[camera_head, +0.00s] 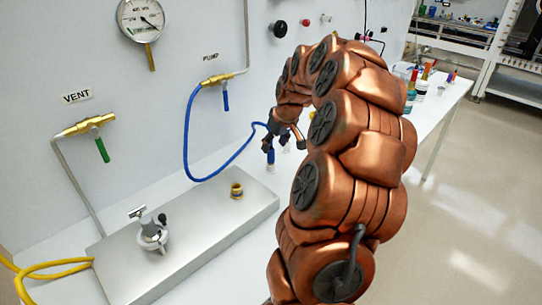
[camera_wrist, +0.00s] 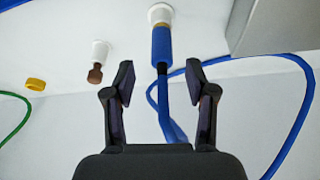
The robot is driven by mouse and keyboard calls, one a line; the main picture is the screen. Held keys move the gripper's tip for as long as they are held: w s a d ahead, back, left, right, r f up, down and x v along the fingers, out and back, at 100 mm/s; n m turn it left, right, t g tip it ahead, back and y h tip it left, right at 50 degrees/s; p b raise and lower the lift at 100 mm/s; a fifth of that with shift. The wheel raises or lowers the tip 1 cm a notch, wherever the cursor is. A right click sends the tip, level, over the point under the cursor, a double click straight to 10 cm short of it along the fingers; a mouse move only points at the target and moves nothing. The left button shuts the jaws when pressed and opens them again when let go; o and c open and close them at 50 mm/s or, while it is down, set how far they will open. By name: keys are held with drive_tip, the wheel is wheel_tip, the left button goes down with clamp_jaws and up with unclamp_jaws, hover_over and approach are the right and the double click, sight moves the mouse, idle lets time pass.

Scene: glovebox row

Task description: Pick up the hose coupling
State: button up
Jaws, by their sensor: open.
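The hose coupling (camera_wrist: 162,45) is a blue cylinder on the end of a blue hose (camera_wrist: 172,122). It sits on a round white holder (camera_wrist: 160,14). In the head view the coupling (camera_head: 271,156) shows just under my gripper (camera_head: 270,147), partly hidden by it. In the wrist view my gripper (camera_wrist: 159,80) is open. Its two fingers stand left and right of the hose line, with clear gaps. The coupling body lies a little beyond the fingertips, roughly centred between them. Nothing is held.
A brown-tipped piece in a white holder (camera_wrist: 98,66) and a yellow ring (camera_wrist: 35,84) are left of the coupling in the wrist view. A metal plate (camera_head: 190,238) with a clamp valve (camera_head: 152,236) lies nearby. The wall has brass PUMP (camera_head: 217,80) and VENT (camera_head: 90,124) fittings.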

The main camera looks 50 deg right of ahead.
sight(273, 150)
drive_tip(key=shift+p+x, duration=0.9)
drive_tip(key=shift+x, duration=2)
drive_tip(key=shift+s+a+f, duration=0.1)
drive_tip(key=shift+s+a, duration=0.05)
drive_tip(key=shift+s, duration=0.05)
drive_tip(key=shift+c, duration=0.2)
clamp_jaws()
